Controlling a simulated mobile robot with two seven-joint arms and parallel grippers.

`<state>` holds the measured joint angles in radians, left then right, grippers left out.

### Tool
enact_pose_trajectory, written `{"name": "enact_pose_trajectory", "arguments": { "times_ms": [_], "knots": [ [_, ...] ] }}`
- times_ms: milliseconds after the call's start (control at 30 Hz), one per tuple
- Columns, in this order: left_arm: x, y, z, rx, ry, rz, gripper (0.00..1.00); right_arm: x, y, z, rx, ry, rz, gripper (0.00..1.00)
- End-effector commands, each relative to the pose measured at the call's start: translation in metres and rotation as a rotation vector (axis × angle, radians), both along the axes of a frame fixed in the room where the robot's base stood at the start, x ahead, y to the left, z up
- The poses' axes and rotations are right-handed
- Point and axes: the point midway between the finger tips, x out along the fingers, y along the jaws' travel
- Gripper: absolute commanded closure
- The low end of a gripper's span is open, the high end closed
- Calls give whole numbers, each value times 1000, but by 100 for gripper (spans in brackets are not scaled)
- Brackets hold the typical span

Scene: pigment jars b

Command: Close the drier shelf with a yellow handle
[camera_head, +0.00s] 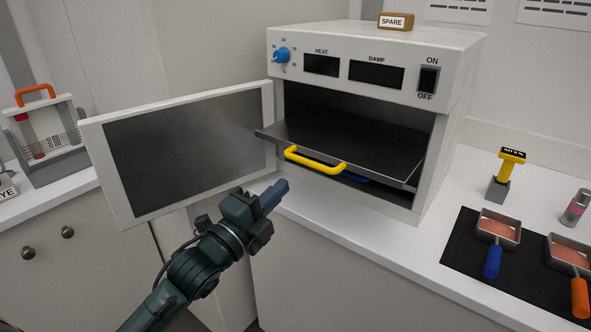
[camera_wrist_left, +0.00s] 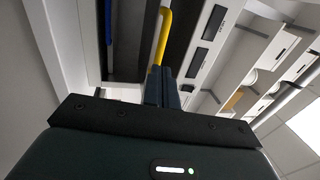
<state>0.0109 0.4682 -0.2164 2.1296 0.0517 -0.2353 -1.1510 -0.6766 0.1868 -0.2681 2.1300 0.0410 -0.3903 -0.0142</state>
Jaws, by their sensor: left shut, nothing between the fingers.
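The drier (camera_head: 464,95) is a white box on the counter, with its door (camera_head: 98,158) swung open to the left. Its upper shelf (camera_head: 367,140) with the yellow handle (camera_head: 315,162) is pulled partly out of the opening. Below it a blue handle (camera_head: 347,173) shows further in, partly hidden by the upper shelf. My left gripper (camera_head: 274,195) is shut and empty, in front of the drier and below and left of the yellow handle. In the left wrist view the yellow handle (camera_wrist_left: 164,35) is just beyond the shut fingertips (camera_wrist_left: 163,82); contact cannot be told. My right gripper is not in view.
A dark mat (camera_head: 465,255) at right carries pans with blue and orange handles. A yellow-topped device (camera_head: 507,170) stands behind it. A tube rack (camera_head: 45,140) stands at far left. The open door borders my left arm's space. The counter before the drier is clear.

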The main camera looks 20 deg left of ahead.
Motion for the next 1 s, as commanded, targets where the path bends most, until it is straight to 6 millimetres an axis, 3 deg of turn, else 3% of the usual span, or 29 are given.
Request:
{"name": "enact_pose_trajectory", "arguments": {
  "times_ms": [100,300,867,1000],
  "knots": [
    [23,-8,8,-2,-1,1,100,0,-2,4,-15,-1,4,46],
    [47,-17,11,-1,0,1,100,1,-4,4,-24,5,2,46],
    [56,-20,11,-1,1,1,100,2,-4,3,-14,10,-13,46],
    [68,-25,11,1,0,1,100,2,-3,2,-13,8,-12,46]
  ]
}}
